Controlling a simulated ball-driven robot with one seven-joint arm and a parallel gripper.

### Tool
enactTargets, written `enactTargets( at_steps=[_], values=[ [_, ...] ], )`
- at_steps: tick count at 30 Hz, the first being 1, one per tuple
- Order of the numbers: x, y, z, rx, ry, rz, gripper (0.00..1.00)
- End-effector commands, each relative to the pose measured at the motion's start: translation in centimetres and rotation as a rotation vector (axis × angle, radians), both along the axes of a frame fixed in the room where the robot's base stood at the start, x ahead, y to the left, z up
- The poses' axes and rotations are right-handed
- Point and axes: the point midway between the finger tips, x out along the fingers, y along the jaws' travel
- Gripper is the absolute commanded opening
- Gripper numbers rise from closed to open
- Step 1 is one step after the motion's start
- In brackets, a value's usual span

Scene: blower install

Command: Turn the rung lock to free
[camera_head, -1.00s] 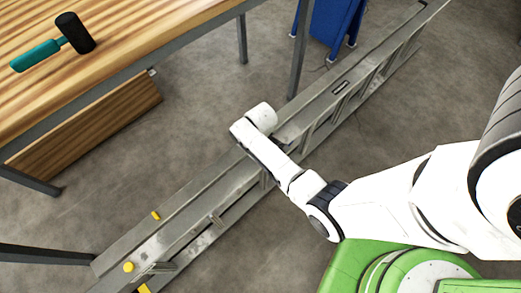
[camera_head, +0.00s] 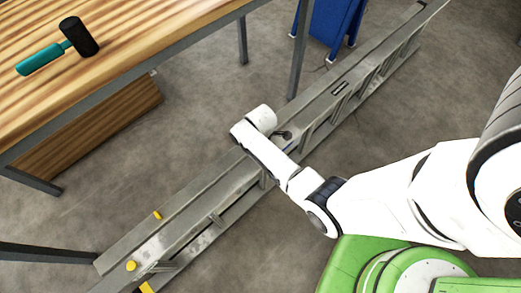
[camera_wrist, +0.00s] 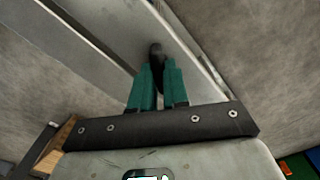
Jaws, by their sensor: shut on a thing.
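The rung lock (camera_wrist: 156,50) is a dark lever on the ladder's rail, seen in the wrist view. My gripper (camera_wrist: 158,70) has two teal fingers and is shut on this lever, with its upper end showing beyond the fingertips. The metal ladder (camera_head: 190,215) lies along the floor from lower left to upper right in the head view. There my white wrist covers its middle and hides the fingers. A small dark part (camera_head: 284,135) shows on the rail just right of my wrist. I cannot tell the lock's marked position.
A wooden workbench (camera_head: 130,50) with metal legs stands at the upper left, with a teal-handled mallet (camera_head: 62,46) on it. A blue wheeled cabinet (camera_head: 330,22) stands behind the ladder. Open grey floor (camera_head: 120,185) lies beside the ladder.

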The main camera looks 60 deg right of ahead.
Motion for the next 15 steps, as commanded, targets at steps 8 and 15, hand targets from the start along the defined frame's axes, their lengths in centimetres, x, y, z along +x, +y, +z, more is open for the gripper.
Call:
enactTargets(
  at_steps=[8,15],
  values=[
    [0.01,0.01,0.03,0.001,-0.001,0.187,0.00],
    [0.01,0.01,0.02,0.001,-0.001,0.189,0.00]
  ],
)
